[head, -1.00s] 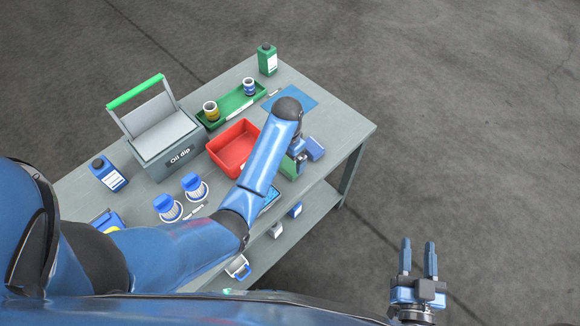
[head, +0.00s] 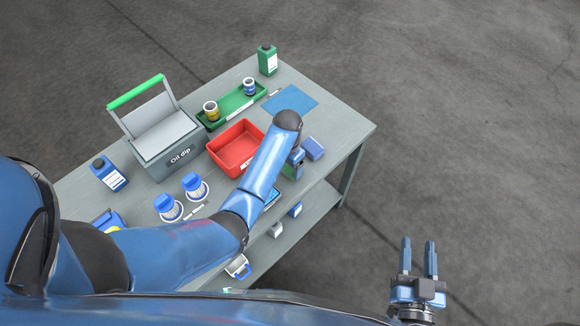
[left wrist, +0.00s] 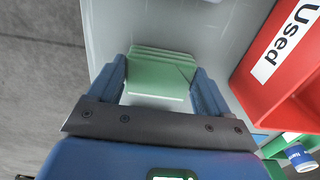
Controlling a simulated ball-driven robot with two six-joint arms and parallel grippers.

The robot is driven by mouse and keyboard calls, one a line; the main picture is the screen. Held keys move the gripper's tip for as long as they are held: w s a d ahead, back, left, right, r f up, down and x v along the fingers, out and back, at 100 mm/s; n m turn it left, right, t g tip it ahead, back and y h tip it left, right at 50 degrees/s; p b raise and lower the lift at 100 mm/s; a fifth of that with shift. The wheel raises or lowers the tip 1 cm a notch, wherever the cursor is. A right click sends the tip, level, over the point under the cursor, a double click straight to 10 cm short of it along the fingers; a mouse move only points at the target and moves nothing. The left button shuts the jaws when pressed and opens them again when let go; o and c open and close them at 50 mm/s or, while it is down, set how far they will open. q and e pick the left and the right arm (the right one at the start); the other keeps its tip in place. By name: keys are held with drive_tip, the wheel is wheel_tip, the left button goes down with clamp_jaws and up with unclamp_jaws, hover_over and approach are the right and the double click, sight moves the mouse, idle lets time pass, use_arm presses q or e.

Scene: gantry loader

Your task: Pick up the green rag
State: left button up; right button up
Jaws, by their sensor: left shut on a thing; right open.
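The green rag (left wrist: 160,72), a folded stack of cloth, is between the two fingers of my left gripper (left wrist: 161,84) in the left wrist view. The fingers are shut on it from both sides. Whether it still touches the table is hard to tell. In the head view my left gripper (head: 295,163) is partly hidden under my forearm, and the rag is mostly hidden there too. My right gripper (head: 418,260) is open and empty, off the table over the floor.
A red bin (head: 237,166) marked "Used" stands close to the left gripper. The grey oil dip box (head: 160,165), green tray (head: 222,121) and blue mat (head: 291,99) are further away.

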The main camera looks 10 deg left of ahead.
use_arm(q)
drive_tip(key=shift+r, duration=0.15)
wheel_tip(320, 180, up, 12)
wheel_tip(320, 180, up, 8)
drive_tip(key=p, duration=0.9)
hover_over(288, 167)
drive_tip(key=shift+w, duration=0.1)
idle(0.5)
drive_tip(key=o, duration=0.4)
drive_tip(key=shift+c, duration=1.6)
